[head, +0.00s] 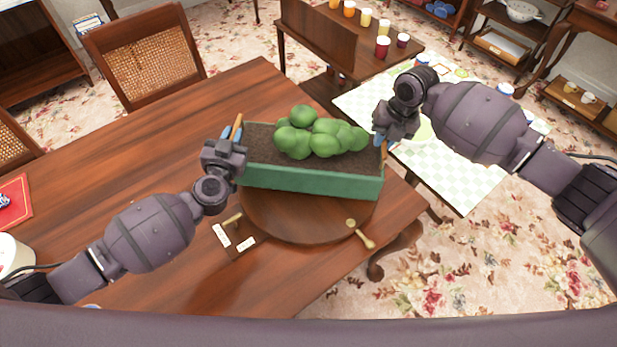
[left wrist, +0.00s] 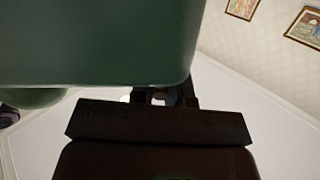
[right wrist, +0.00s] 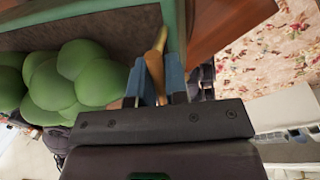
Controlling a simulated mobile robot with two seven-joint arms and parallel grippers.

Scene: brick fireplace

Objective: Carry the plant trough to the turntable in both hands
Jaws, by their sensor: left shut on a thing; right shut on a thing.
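The plant trough (head: 310,181) is a long green box of dark soil with round green plants (head: 318,136) in it. It is over the round wooden turntable (head: 300,222) on the table; I cannot tell whether it touches it. My left gripper (head: 236,138) is shut on the trough's left end, by a wooden handle. The trough's green side fills much of the left wrist view (left wrist: 95,45). My right gripper (head: 383,140) is shut on the right end; in the right wrist view its blue fingertips (right wrist: 158,80) hold a wooden handle (right wrist: 155,62).
The wooden table (head: 130,180) is mostly clear at left. A checkered cloth (head: 470,180) and a bench with cups (head: 320,40) are behind.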

